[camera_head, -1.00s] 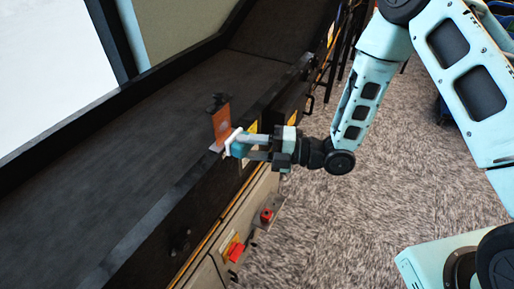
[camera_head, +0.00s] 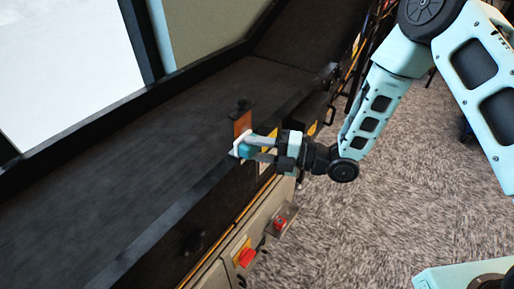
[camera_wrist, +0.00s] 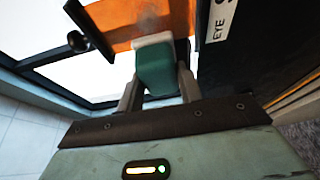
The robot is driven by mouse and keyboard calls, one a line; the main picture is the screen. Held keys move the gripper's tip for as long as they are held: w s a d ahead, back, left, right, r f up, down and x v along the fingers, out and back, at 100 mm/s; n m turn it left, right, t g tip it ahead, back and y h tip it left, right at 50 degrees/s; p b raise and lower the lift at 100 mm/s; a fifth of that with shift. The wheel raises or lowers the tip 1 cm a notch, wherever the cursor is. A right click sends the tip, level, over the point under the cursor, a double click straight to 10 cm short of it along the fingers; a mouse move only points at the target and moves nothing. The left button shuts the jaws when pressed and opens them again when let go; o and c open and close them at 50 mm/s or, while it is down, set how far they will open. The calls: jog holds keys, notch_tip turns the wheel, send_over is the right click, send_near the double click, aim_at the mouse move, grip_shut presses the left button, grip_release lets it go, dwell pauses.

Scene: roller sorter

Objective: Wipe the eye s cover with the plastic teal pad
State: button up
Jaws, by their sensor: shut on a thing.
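The eye's cover is an orange translucent plate (camera_head: 243,124) standing at the near edge of the dark conveyor. In the wrist view the orange cover (camera_wrist: 120,22) fills the top middle, with a pale hazy patch on it. My gripper (camera_head: 254,149) is shut on the teal pad (camera_head: 243,151), which has a white face towards the cover. The pad (camera_wrist: 158,78) shows between both fingers in the wrist view, overlapping the cover's lower part. Whether it touches the cover I cannot tell. The gripper (camera_wrist: 158,88) hides part of the pad's sides.
A black knob (camera_wrist: 77,41) on a dark bracket sits beside the cover. A white label reading "EYE S" (camera_wrist: 220,20) is on the dark panel to the right. Red controls (camera_head: 246,257) sit on the conveyor's side below. Carpeted floor (camera_head: 400,220) is open to the right.

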jog(key=shift+w+a+b, duration=0.35)
jog(key=shift+w+a, duration=0.15)
jog(key=shift+a, duration=0.15)
dwell(0.3)
jog(key=shift+w, duration=0.1)
jog(key=w+d+b, duration=0.3)
jog(key=w+d, duration=0.1)
jog(key=w, duration=0.1)
jog(key=shift+b, duration=0.35)
dwell(0.3)
jog(key=shift+d+f, duration=0.1)
jog(key=shift+s+a+b, duration=0.8)
jog(key=shift+s+a, duration=0.3)
jog(key=shift+s, duration=0.25)
jog(key=shift+s+a+b, duration=0.8)
jog(key=shift+s+a, duration=0.25)
jog(key=shift+s, duration=0.25)
